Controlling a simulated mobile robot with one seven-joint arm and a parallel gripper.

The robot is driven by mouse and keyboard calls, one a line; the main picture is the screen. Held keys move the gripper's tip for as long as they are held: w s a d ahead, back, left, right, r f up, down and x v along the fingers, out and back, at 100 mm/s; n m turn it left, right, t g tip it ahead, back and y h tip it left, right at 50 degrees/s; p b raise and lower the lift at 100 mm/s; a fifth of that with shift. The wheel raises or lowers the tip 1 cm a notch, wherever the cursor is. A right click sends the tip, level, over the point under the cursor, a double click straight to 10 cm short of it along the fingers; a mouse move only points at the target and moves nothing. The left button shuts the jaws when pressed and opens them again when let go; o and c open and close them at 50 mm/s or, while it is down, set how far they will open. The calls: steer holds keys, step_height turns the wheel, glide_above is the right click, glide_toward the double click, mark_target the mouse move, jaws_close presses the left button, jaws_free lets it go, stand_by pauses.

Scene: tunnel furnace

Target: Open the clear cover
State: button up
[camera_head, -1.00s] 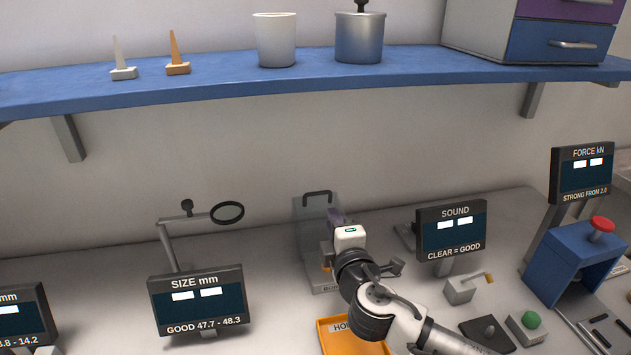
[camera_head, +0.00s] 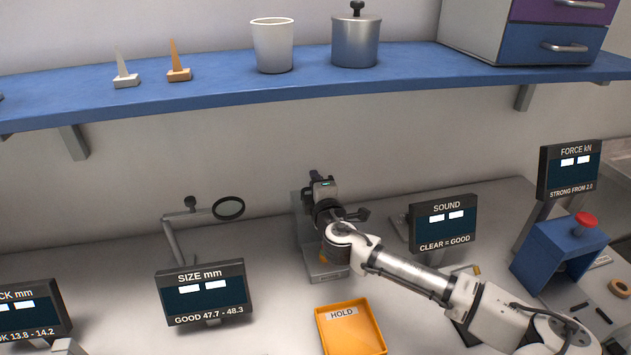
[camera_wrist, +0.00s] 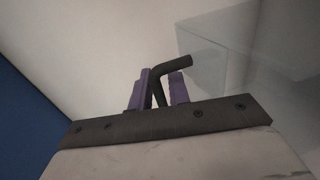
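The clear cover (camera_head: 298,225) stands at the back of the bench on a grey base (camera_head: 325,270), largely hidden behind my arm in the head view. In the wrist view the clear cover is a faint see-through panel (camera_wrist: 218,55) at upper right. Its dark bent handle (camera_wrist: 172,66) passes between the two purple fingers of my gripper (camera_wrist: 160,88). The fingers are apart, and a gap shows beside the handle on the right. In the head view my gripper (camera_head: 318,180) is at the cover's top, and the fingertips and handle cannot be made out there.
An orange HOLD tray (camera_head: 350,327) lies in front. The SIZE display (camera_head: 204,292) and a magnifier (camera_head: 229,208) are at left. The SOUND display (camera_head: 443,223) and blue press (camera_head: 560,250) are at right. A blue shelf (camera_head: 210,92) runs above my gripper.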

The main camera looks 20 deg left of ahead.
jaws_close()
steer(key=shift+f, duration=0.1)
steer(key=shift+s+f+b, duration=0.15)
steer(key=shift+b, duration=0.45)
steer(key=shift+s+d+t+b, duration=0.3)
steer(key=shift+s+b, duration=0.15)
steer(key=shift+b, duration=0.8)
steer(key=shift+s+d+r+t+y+b, duration=0.3)
steer(key=shift+s+d+y+b, duration=0.15)
steer(key=shift+b, duration=0.55)
steer(key=shift+s+d+r, duration=0.25)
steer(key=shift+s, duration=0.2)
steer(key=shift+s+d+r, duration=0.2)
steer(key=shift+s+d, duration=0.05)
steer(key=shift+s, duration=0.15)
